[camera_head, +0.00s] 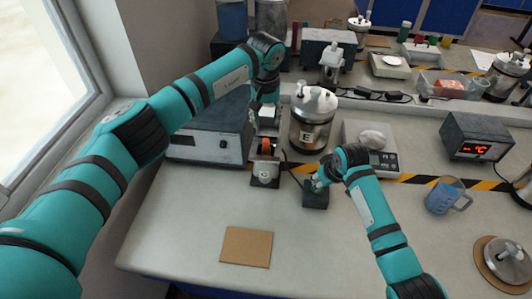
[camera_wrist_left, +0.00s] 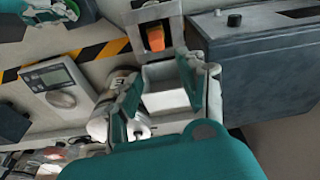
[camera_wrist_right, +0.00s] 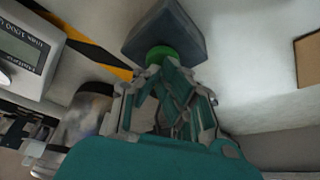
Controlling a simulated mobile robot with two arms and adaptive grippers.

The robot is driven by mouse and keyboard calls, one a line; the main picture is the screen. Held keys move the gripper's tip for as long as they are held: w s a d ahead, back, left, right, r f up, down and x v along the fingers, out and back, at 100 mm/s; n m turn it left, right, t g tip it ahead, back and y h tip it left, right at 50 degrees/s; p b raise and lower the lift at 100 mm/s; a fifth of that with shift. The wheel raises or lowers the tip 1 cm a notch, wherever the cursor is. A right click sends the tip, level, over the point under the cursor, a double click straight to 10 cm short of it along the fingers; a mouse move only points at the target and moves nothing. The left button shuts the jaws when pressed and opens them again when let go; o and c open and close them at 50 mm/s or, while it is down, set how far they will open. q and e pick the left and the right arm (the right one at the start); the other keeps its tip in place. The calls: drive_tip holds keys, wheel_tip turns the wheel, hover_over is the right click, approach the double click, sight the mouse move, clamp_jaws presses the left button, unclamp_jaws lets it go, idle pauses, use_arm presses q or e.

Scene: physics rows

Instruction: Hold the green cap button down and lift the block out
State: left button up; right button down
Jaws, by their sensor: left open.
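The green cap button (camera_wrist_right: 161,54) sits on a dark box (camera_wrist_right: 165,28); the box also shows in the head view (camera_head: 315,200). My right gripper (camera_head: 319,184) is shut, its fingertips at the button; I cannot tell whether the button is pressed down. An orange block (camera_head: 266,146) stands in a grey metal fixture (camera_head: 265,180), and it shows in the left wrist view (camera_wrist_left: 155,38). My left gripper (camera_head: 266,103) is open and empty, behind the orange block, above a white tray (camera_wrist_left: 165,101) that lies between its fingers in the left wrist view. The block's lower part is hidden.
A large grey instrument (camera_head: 205,140) stands left of the fixture, and a lidded jar (camera_head: 312,120) stands close on its right. A scale (camera_head: 372,145) is behind the button box. A cork mat (camera_head: 246,246) lies in front; the table around it is clear.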

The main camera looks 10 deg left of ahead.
sight(266, 140)
use_arm(q)
drive_tip(key=shift+f, duration=2.45)
drive_tip(key=shift+f, duration=0.1)
drive_tip(key=shift+f, duration=2.4)
clamp_jaws()
drive_tip(key=shift+r, duration=0.1)
drive_tip(key=shift+r, duration=0.1)
drive_tip(key=shift+r, duration=4.15)
drive_tip(key=shift+s, duration=0.15)
use_arm(e)
drive_tip(key=shift+f, duration=0.1)
